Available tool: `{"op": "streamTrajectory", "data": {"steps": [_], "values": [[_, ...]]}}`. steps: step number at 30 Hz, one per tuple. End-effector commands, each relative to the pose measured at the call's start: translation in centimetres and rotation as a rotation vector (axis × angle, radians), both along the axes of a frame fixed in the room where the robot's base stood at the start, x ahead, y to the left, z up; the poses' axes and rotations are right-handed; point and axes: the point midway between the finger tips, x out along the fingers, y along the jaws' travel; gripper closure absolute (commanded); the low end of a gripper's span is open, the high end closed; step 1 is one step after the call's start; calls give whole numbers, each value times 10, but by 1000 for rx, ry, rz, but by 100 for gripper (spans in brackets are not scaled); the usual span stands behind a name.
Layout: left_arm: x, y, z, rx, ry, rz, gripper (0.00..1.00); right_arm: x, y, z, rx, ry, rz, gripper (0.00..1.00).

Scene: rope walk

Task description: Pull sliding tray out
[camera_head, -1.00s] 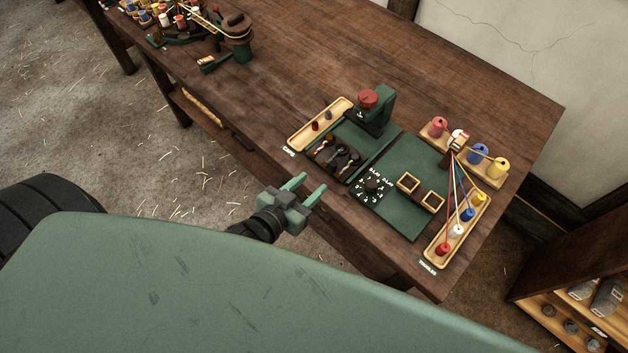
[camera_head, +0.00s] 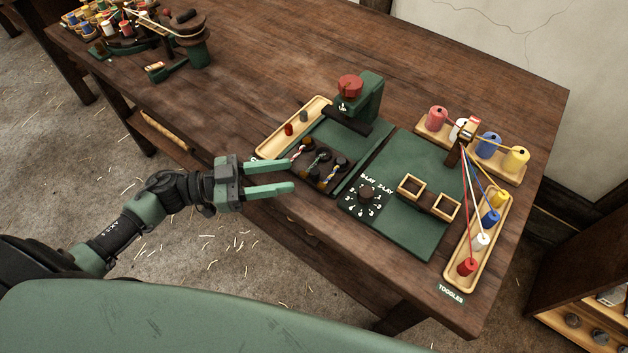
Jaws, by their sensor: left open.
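My left gripper (camera_head: 290,176) is open, its two green fingers pointing right across the table's front edge. Nothing shows between them. The fingertips are beside a dark holder with short coloured rope pieces (camera_head: 322,167). I cannot tell which piece is the sliding tray. A pale wooden tray (camera_head: 270,138) with two small pegs lies just behind the fingers, its label partly covered. A second long wooden tray (camera_head: 458,262), labelled TOGGLES, holds coloured spools at the right. Under the table at the left, a pale strip (camera_head: 160,132) shows below the edge. My right gripper is not in view.
A green board with a dial (camera_head: 366,193) and two square wooden frames (camera_head: 411,184) lies on the workbench. A green stand with a red knob (camera_head: 350,86) rises behind. Strands run from a post to the spools. The table's middle back (camera_head: 270,60) is clear.

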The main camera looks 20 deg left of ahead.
Motion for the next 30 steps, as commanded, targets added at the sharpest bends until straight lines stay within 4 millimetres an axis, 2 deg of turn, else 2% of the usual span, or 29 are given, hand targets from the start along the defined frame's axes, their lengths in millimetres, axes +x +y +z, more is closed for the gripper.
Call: {"op": "streamTrajectory", "data": {"steps": [5, 10, 18, 29, 30], "values": [[0, -5, -2, 9, 15, -36, 59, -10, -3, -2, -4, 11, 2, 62], [11, -29, 0, 6, 14, -34, 59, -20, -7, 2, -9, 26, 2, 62], [27, -62, -2, 7, 16, -33, 59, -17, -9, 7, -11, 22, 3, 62], [30, -69, -3, 8, 17, -33, 59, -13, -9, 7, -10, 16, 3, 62], [29, -69, -3, 8, 17, -33, 64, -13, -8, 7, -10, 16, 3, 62]]}}
